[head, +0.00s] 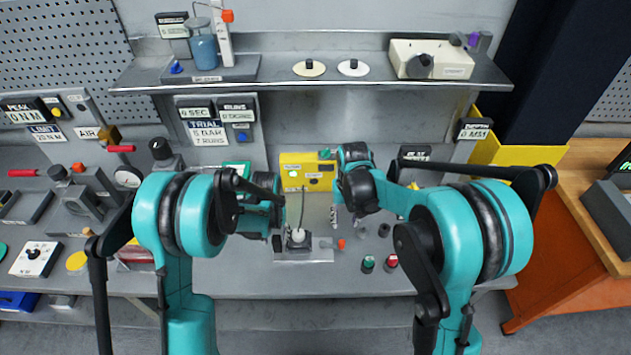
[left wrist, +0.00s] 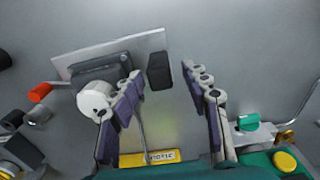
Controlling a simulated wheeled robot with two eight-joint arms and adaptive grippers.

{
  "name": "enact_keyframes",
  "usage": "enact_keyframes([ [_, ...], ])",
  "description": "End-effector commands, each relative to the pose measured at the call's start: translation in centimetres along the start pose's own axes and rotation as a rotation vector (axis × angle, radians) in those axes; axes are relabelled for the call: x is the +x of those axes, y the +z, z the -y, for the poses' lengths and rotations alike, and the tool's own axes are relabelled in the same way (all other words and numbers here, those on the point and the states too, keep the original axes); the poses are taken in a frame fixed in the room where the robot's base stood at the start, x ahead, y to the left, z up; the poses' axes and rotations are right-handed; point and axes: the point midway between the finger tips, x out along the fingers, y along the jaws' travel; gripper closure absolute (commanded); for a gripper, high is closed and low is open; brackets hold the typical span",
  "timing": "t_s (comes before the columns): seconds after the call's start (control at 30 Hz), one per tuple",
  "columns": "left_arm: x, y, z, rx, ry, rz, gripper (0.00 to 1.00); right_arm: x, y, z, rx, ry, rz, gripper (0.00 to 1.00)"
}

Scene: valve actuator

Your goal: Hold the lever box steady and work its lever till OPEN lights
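The lever box, a dark block (left wrist: 100,75) with a white round part (left wrist: 94,101), sits on a grey plate (left wrist: 68,66) in the left wrist view. A black upright piece, perhaps its lever (left wrist: 160,71), stands on the same plate. In the head view the white part (head: 298,238) shows mid-bench. A thin cable runs from it to a yellow unit (head: 307,171) with a small display. My left gripper (left wrist: 165,105) is open over the box, one finger in front of the white part; no grip shows. My right gripper (head: 346,216) hangs right of the box; its fingers are small. No lit OPEN is readable.
Red and green cylinders (head: 368,263) stand at the front right. A green knob (left wrist: 248,121) is near my left gripper. The front edge of the bench is clear.

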Motion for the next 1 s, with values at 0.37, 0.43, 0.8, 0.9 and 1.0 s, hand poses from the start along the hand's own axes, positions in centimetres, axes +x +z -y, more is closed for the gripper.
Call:
enact_keyframes([
  [0.37, -1.8, 0.0, 0.0, 0.000, 0.001, 0.000, 0.53, 0.0, 0.0, 0.0, 0.000, 0.000, 0.000, 0.61],
  [0.43, -3.1, 0.1, 0.0, 0.000, 0.001, 0.000, 0.53, 0.0, 0.0, 0.0, 0.000, 0.000, 0.000, 0.61],
  [0.8, -10.5, 0.0, 0.0, 0.000, 0.000, 0.000, 0.53, 0.0, 0.0, 0.0, 0.000, 0.000, 0.000, 0.61],
  [0.9, -11.4, 0.0, 0.0, 0.000, 0.000, 0.000, 0.53, 0.0, 0.0, 0.0, 0.000, 0.000, 0.000, 0.61],
  [1.0, -12.0, 0.2, 0.2, 0.000, 0.001, -0.008, 0.53, -0.1, 0.2, -0.2, 0.001, -0.001, -0.009, 0.61],
])
